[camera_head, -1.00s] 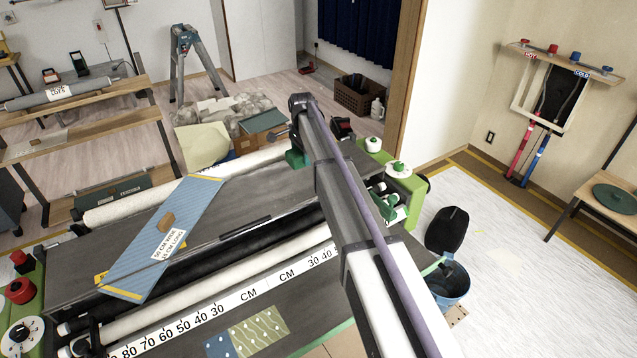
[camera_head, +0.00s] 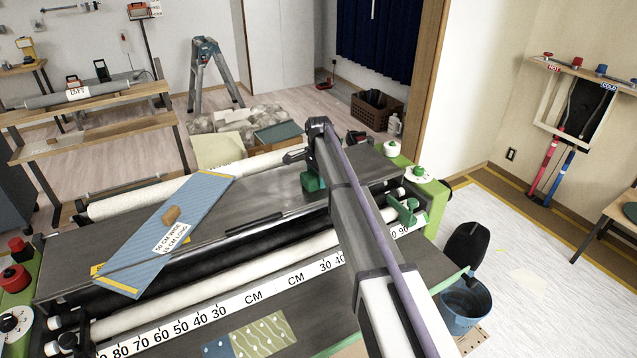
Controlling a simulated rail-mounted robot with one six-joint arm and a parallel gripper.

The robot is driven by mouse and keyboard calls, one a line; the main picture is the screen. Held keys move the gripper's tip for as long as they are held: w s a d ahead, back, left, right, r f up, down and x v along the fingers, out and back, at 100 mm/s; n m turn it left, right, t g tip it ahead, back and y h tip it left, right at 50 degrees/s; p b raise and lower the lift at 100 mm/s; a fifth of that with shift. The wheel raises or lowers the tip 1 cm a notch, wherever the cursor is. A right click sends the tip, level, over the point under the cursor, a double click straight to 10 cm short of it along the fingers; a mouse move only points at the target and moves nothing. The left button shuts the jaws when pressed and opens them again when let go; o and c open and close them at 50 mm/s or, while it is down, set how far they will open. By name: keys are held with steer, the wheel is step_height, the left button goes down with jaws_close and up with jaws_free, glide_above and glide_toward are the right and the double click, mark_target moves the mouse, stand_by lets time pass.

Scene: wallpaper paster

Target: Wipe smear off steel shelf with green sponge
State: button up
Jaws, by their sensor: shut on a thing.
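The steel shelf (camera_head: 275,190) is the long dark grey metal top of the pasting machine, crossing the middle of the head view. My arm reaches over it from the lower right. The green sponge (camera_head: 313,183) shows at the arm's far end, low against the shelf top; I cannot tell whether it touches. My gripper (camera_head: 312,171) is shut on the sponge, its fingers mostly hidden by my own arm. Pale, shiny streaks show on the shelf, but I cannot tell a smear from reflections. The shelf behind my arm is hidden.
A blue board (camera_head: 190,215) with a tan block lies across the shelf's left part. White rollers and a measuring strip (camera_head: 190,327) run along the front. Green end housings with knobs (camera_head: 418,172) stand at the right. A blue bucket (camera_head: 465,303) stands on the floor at right.

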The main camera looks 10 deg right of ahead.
steer(key=shift+f, duration=0.1)
steer(key=o, duration=0.9)
steer(key=shift+o, duration=0.2)
steer(key=r+p, duration=1)
steer(key=r, duration=0.1)
steer(key=shift+a+p, duration=0.2)
steer(key=shift+p, duration=0.2)
steer(key=shift+s, duration=0.1)
steer(key=s+f+n+b, duration=0.3)
steer(key=s+n, duration=1.1)
steer(key=s, duration=2.5)
steer(key=shift+s+d, duration=0.2)
